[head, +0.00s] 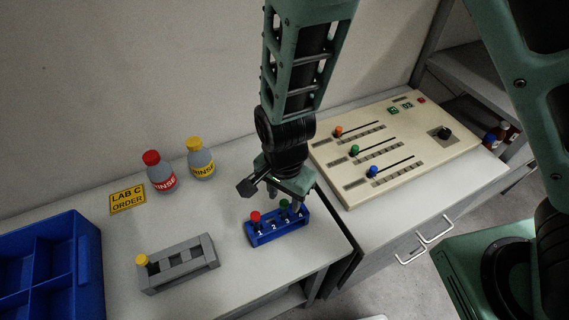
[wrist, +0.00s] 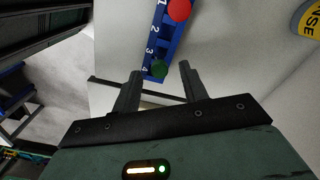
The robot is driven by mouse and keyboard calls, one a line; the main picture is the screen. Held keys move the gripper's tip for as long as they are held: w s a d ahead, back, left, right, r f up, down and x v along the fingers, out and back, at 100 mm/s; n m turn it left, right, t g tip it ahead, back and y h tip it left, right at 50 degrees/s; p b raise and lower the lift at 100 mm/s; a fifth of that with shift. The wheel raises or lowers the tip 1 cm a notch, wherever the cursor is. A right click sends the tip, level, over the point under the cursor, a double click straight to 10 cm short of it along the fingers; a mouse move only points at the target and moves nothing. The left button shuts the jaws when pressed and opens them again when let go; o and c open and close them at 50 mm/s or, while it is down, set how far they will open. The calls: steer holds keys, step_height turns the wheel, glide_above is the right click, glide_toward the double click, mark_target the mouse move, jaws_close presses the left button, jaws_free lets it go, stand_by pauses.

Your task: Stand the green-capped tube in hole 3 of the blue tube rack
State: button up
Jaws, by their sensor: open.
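The blue tube rack (head: 278,232) stands on the bench, its holes numbered 1 to 4; it also shows in the wrist view (wrist: 157,38). In the wrist view the green cap (wrist: 159,69) lies between my fingers. My gripper (head: 284,199) is open, pointing down over the rack, with one finger on each side of the cap (wrist: 160,72). Contact cannot be told.
A red-capped tube (head: 255,217) stands in hole 1. A grey rack (head: 180,267) with a yellow-capped tube (head: 142,261) is to the left. Two rinse bottles (head: 161,172) (head: 201,158) stand behind. A blue divided bin (head: 68,232) is far left; a slider panel (head: 395,150) is right.

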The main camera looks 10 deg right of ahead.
step_height(320, 180, up, 12)
stand_by(0.3)
steer(key=shift+r, duration=0.1)
stand_by(0.3)
steer(key=s+d+r+n+b, duration=0.3)
steer(key=s+d+n, duration=0.5)
steer(key=n, duration=0.8)
steer(key=shift+s+n+y+b, duration=0.3)
steer(key=shift+s+b, duration=0.15)
steer(key=shift+s, duration=1.25)
steer(key=shift+r, duration=0.1)
